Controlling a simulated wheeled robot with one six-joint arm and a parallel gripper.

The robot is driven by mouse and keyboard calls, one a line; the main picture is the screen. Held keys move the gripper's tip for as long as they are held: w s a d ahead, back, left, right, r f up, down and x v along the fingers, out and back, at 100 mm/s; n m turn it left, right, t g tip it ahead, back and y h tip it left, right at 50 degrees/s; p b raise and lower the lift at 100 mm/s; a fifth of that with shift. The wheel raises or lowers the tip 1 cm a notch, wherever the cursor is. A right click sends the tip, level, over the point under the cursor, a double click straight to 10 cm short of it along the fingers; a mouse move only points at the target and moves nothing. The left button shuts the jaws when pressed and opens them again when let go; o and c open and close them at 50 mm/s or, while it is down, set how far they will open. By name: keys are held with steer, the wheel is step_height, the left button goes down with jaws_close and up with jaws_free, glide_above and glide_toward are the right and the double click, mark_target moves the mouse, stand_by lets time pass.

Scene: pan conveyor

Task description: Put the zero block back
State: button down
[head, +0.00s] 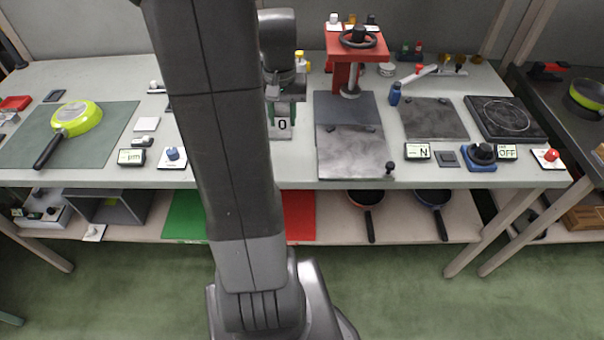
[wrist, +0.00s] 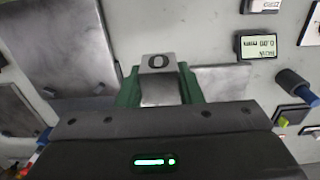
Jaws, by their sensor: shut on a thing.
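The zero block (head: 282,124) is a small grey block with a black 0 on its pale face. It is between the two green fingers of my gripper (head: 282,107), above the middle of the bench or on it; I cannot tell whether it touches. In the wrist view, the zero block (wrist: 158,64) sticks out beyond the fingertips of my gripper (wrist: 158,88), which is shut on it. My arm hides part of the bench left of the block in the head view.
Right of the block are a grey metal plate (head: 352,153) and a red press (head: 354,44) with a handwheel. Small displays (head: 417,151) and knobs line the front edge. A green pan (head: 78,117) lies on a mat at left. A hotplate (head: 505,117) is at right.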

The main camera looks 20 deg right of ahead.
mark_target(285, 130)
steer(key=shift+s+d+f, duration=0.15)
steer(key=shift+s+f, duration=0.65)
steer(key=shift+s, duration=0.1)
steer(key=f, duration=0.4)
steer(key=shift+w+f, duration=0.1)
steer(key=shift+w, duration=0.1)
steer(key=shift+f+b, duration=0.35)
steer(key=shift+f, duration=1.8)
steer(key=shift+f, duration=0.2)
steer(key=c, duration=1)
jaws_free()
